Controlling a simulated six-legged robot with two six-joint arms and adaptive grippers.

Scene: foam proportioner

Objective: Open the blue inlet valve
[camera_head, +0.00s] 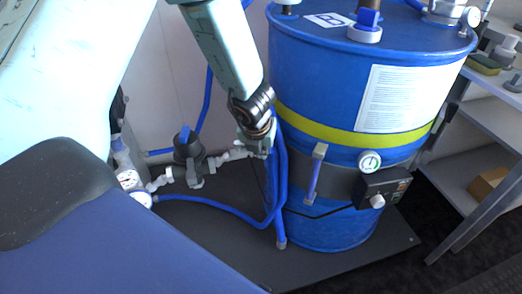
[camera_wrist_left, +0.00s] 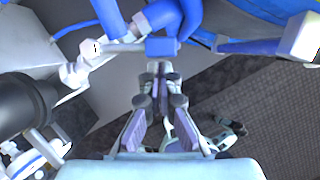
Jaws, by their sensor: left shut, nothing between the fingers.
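In the head view my left gripper (camera_head: 258,143) reaches down to the end of the grey pipe fittings beside the blue drum (camera_head: 330,80). In the left wrist view a blue block-shaped part (camera_wrist_left: 162,47), likely the inlet valve's handle, sits at the end of a grey pipe with blue hoses around it. My left gripper (camera_wrist_left: 160,72) is shut and empty, its fingertips just below this blue part; I cannot tell whether they touch it. In the head view the gripper hides most of the valve. My right gripper is not in view.
A dark fitting with a small blue top (camera_head: 187,150) and a white gauge (camera_head: 130,180) stand left of the gripper. Blue hoses (camera_head: 280,185) run down the drum's side. A control box (camera_head: 380,187) is on the drum front. Grey shelving (camera_head: 480,150) stands at right.

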